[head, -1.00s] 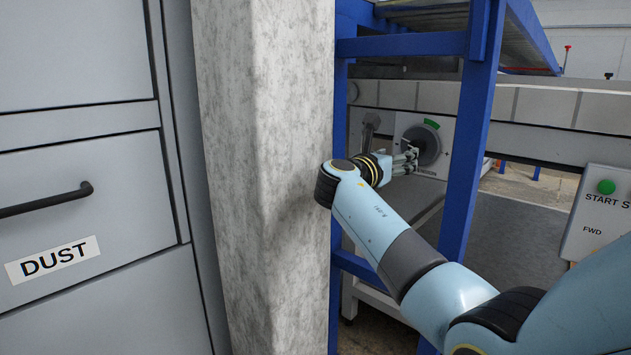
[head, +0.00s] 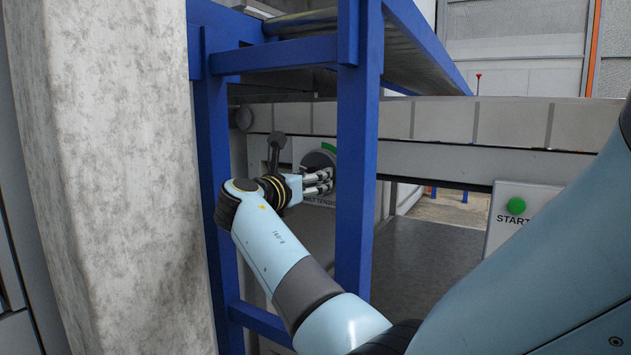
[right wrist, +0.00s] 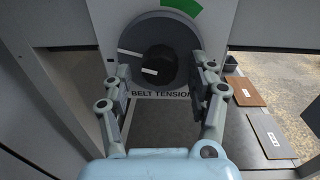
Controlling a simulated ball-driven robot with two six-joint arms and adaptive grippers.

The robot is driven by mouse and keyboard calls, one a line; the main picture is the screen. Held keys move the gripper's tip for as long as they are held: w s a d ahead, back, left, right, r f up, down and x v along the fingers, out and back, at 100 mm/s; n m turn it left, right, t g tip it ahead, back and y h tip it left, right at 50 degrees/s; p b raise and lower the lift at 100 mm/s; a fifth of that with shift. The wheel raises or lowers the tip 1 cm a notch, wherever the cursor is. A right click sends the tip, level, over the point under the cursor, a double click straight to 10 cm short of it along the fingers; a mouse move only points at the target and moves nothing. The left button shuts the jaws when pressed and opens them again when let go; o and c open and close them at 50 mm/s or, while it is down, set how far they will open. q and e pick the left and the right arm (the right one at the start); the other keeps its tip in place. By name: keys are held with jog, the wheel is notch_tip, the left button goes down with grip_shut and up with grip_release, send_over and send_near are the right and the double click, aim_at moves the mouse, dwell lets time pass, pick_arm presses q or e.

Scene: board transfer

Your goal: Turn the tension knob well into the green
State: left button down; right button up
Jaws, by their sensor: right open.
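The tension knob is a dark round knob (right wrist: 160,62) on a grey dial (right wrist: 143,30) above the words BELT TENSION in the right wrist view. A green arc (right wrist: 182,10) marks the dial's upper right. White marks on the dial and knob point left, away from the green. My right gripper (right wrist: 161,75) is open, its fingers to the left and right of the knob; I cannot tell whether they touch it. In the head view my right gripper (head: 326,181) is in front of the dial (head: 319,160), hiding the knob. My left gripper is not in view.
A blue frame post (head: 359,150) stands close to the right of my right gripper. A concrete pillar (head: 110,180) is at left. A panel with a green start button (head: 516,205) is at right. Brown (right wrist: 245,91) and grey (right wrist: 270,136) boards lie beyond the right finger.

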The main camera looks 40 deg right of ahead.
jog(key=c, duration=1.1)
jog(key=shift+c, duration=0.2)
